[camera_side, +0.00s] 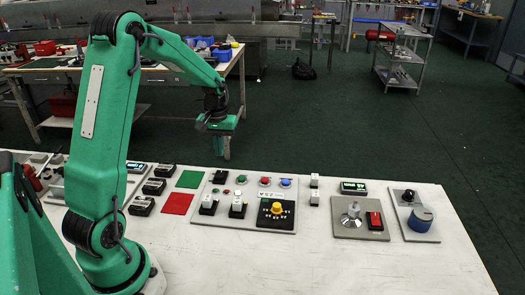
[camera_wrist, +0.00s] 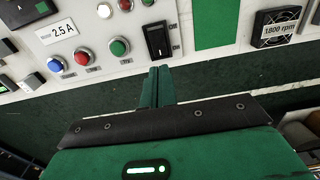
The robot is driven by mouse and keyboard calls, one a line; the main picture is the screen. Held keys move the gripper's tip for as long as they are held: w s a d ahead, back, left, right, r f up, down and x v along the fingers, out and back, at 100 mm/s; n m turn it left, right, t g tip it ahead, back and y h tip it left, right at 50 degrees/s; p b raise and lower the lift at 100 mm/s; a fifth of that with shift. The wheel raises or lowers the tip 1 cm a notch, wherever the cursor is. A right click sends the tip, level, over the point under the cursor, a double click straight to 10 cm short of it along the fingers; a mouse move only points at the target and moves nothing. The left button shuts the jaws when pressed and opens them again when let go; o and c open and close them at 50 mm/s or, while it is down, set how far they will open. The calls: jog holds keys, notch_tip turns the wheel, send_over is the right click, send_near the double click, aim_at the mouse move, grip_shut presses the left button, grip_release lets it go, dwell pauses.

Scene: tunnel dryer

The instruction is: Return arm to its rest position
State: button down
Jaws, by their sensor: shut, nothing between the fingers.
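My green arm rises at the left in the side view and reaches over toward the back edge of the white table (camera_side: 330,250). My gripper (camera_side: 217,126) hangs in the air beyond that edge, above and behind the button panel (camera_side: 257,182). In the wrist view, my gripper's green fingers (camera_wrist: 156,84) are together with nothing between them. They point toward the panel (camera_wrist: 110,45) with its 2.5 A label and do not appear to touch it. My gripper's body covers the bottom of the wrist view.
A red square (camera_side: 177,203) and a green square (camera_side: 190,179) lie left of the panel. A grey plate with a steel knob (camera_side: 351,216) and a blue dial (camera_side: 421,218) stand to the right. The table's front right is clear. A cluttered bench (camera_side: 50,72) stands behind.

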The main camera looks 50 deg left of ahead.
jog(key=shift+r, duration=0.3)
jog(key=s+d+r+m+t, duration=0.2)
jog(key=s+d+r+m, duration=0.2)
jog(key=d+r, duration=0.75)
jog(key=s+d+r+m+t, duration=0.3)
jog(key=s+d+m, duration=0.2)
jog(key=s+d, duration=0.5)
jog(key=shift+s+d+r+t, duration=0.3)
jog(key=shift+s+d, duration=0.1)
jog(key=shift+s, duration=0.7)
